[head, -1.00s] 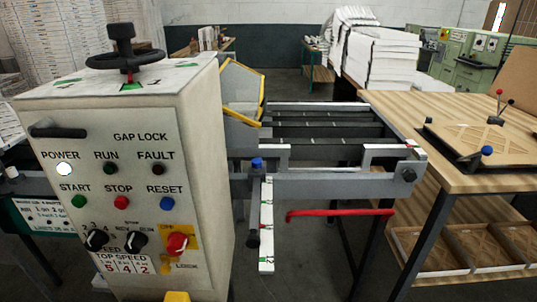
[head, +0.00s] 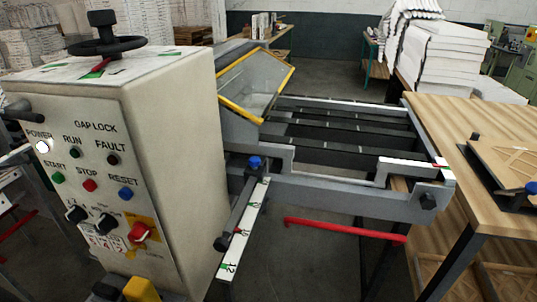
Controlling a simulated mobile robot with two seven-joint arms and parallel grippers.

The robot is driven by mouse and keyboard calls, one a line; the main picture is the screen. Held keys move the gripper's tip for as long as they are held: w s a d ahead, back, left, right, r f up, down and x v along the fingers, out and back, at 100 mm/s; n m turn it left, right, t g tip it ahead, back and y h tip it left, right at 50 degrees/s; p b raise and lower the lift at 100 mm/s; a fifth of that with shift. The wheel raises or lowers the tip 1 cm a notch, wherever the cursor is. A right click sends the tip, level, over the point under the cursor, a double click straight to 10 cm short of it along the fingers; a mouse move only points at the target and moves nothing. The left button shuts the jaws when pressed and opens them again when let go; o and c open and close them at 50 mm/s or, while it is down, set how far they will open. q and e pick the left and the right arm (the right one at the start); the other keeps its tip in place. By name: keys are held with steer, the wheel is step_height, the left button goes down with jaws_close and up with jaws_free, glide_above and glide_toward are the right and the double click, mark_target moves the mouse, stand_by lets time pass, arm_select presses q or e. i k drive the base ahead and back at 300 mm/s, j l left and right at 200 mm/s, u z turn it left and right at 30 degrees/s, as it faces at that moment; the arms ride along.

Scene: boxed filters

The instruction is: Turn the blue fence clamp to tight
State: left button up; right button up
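The blue fence clamp (head: 255,162) is a small blue knob at the far end of a dark bar (head: 238,207) beside the machine's right side. The bar lies along a white scale (head: 243,235) with green and red marks and the number 12. A dark round end (head: 221,244) sits at the bar's near end. The knob is too small to tell whether it is tight or loose. Neither of my grippers is in view.
A control cabinet (head: 165,150) with buttons and a handwheel (head: 105,46) stands left. A roller bed (head: 340,150) lies beyond the clamp, with a red bar (head: 345,228) below. A wooden table (head: 450,115) is at right. Open floor shows below the scale.

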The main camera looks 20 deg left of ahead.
mark_target(254, 162)
steer(key=i+l+u, duration=0.1)
steer(key=l, duration=0.3)
steer(key=i+l, duration=0.15)
steer(key=l, duration=0.25)
steer(key=i+l+u, duration=0.15)
steer(key=l, duration=0.25)
